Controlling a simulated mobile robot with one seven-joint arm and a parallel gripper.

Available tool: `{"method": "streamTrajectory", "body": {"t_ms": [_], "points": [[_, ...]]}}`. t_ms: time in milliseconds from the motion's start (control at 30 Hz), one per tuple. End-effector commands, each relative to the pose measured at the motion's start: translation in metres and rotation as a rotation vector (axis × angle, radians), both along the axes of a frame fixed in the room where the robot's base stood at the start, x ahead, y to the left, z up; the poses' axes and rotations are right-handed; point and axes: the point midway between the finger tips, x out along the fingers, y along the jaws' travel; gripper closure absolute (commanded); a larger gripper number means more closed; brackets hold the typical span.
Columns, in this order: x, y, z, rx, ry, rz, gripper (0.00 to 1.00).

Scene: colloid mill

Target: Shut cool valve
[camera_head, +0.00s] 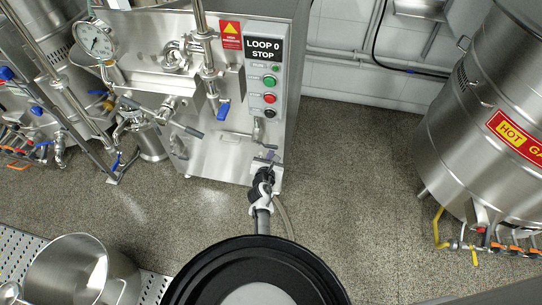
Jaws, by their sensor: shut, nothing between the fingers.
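The steel mill cabinet (225,160) stands in the upper middle. My arm reaches up to its lower right front, and my gripper (268,164) is there, small in the picture, shut with nothing held. A small valve with a grey handle (267,165) sits at the same spot; I cannot tell whether my fingers touch it, and my gripper partly hides it. A hose (284,218) hangs below it. A blue-handled valve (224,110) and a grey lever (193,132) are higher on the front. No label shows which valve is the cool valve.
A control box (265,85) reads LOOP 0 STOP above green and red buttons. A gauge (96,42) and pipes crowd the left. A large steel tank (480,130) stands right, an open pot (82,272) lower left. The floor (355,190) between cabinet and tank is clear.

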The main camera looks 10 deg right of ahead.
Motion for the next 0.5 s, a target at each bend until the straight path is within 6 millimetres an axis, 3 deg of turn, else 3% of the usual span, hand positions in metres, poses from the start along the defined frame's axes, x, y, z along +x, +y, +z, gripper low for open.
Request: {"method": "streamTrajectory", "body": {"t_ms": [33,167,200,500], "points": [[0.001,0.001,-0.016,0.000,0.001,0.001,1.00],[0.001,0.005,-0.035,-0.001,0.003,0.002,1.00],[-0.011,0.009,-0.021,0.000,0.004,0.002,1.00],[-0.065,0.027,-0.002,0.000,0.004,0.002,1.00]]}}
